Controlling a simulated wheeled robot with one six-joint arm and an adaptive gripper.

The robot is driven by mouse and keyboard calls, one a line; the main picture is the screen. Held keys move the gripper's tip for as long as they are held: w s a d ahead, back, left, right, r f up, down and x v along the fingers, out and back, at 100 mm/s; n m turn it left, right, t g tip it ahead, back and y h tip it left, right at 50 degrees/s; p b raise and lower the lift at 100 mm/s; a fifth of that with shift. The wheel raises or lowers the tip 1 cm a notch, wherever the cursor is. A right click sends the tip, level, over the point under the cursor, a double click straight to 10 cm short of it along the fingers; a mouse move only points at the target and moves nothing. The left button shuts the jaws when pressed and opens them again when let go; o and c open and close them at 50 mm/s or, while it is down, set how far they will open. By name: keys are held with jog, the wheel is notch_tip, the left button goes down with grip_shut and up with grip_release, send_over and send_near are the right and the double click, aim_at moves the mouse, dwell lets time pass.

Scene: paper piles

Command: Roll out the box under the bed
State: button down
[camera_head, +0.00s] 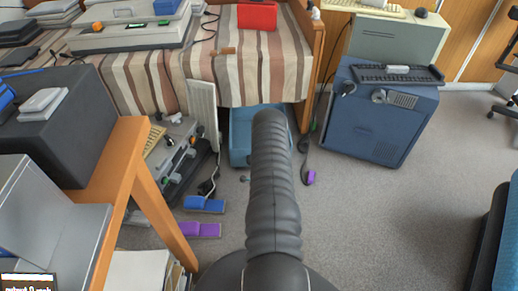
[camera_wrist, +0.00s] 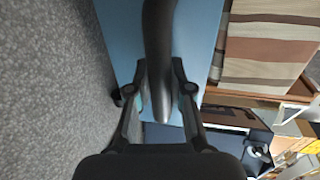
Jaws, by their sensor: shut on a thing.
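The blue box (camera_head: 240,138) stands low under the front edge of the bed (camera_head: 290,72). My dark arm covers much of its front in the head view, and my gripper is hidden there. In the wrist view the blue side of the box (camera_wrist: 118,42) fills the upper middle. A dark curved piece (camera_wrist: 157,45), which looks like the box's handle, runs down between the fingers. My gripper (camera_wrist: 159,78) is shut on it. The exact contact is partly hidden. A small dark part, perhaps a wheel, shows at the box's edge.
A blue cabinet (camera_head: 375,128) with a keyboard on top stands right of the box. Left of it are grey devices and a pale panel (camera_head: 203,108). Blue and purple items (camera_head: 202,204) lie on the carpet. A wooden table (camera_head: 125,165) stands front left. Carpet is open at right.

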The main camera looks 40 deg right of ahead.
jog(key=shift+f+v, duration=0.2)
jog(key=shift+v, duration=0.85)
jog(key=shift+f+v, duration=0.25)
jog(key=shift+v, duration=0.8)
jog(key=c, duration=1)
grip_release()
jog(key=shift+c, duration=0.2)
